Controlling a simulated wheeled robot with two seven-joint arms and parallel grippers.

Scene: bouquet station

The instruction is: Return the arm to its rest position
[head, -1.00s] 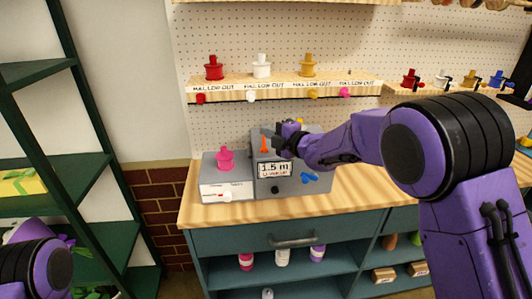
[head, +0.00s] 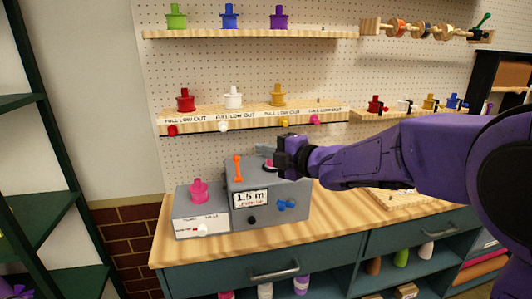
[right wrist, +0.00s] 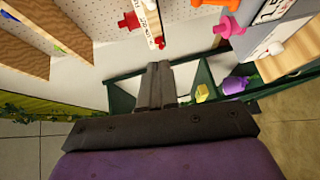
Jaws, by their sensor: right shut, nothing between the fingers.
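My right arm comes in from the right in the head view. Its gripper (head: 284,160) is in front of or above the right part of the grey box with the "1.5 m" display (head: 270,195); the exact gap cannot be told. In the right wrist view the two dark fingers (right wrist: 153,88) lie together, shut and empty. My left gripper is not in view; only a bit of purple shows at the lower left corner of the head view.
A smaller grey box with a pink knob (head: 199,190) stands left of the display box on the wooden counter (head: 340,215). A shelf with red, white and yellow pieces (head: 255,118) is behind. A green rack (head: 50,150) stands at left.

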